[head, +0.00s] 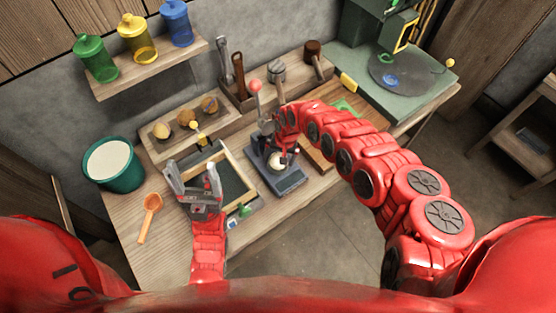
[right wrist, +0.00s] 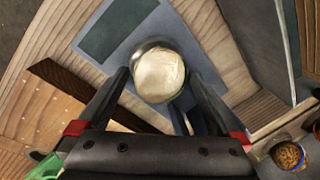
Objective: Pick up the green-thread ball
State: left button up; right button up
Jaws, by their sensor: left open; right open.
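A cream ball (head: 277,160) sits in a round metal cup on a blue-grey press-like stand (head: 290,183). The ball also shows in the right wrist view (right wrist: 159,76), ahead of my fingers. No green thread can be made out on it. My right gripper (head: 283,146) is open, its fingers pointing at the ball with a gap on each side; I cannot tell whether they touch it. Several brownish balls (head: 186,118) rest in a wooden rack at the back; their thread colours are too small to tell apart. My left gripper (head: 192,178) is open and empty above the wood-framed tray.
A wood-framed dark tray (head: 246,168) lies under my left gripper. Tools stand behind the press. A green turntable bench (head: 425,95) is at the back right.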

jog(key=shift+f, duration=0.1)
jog(key=c, duration=1.3)
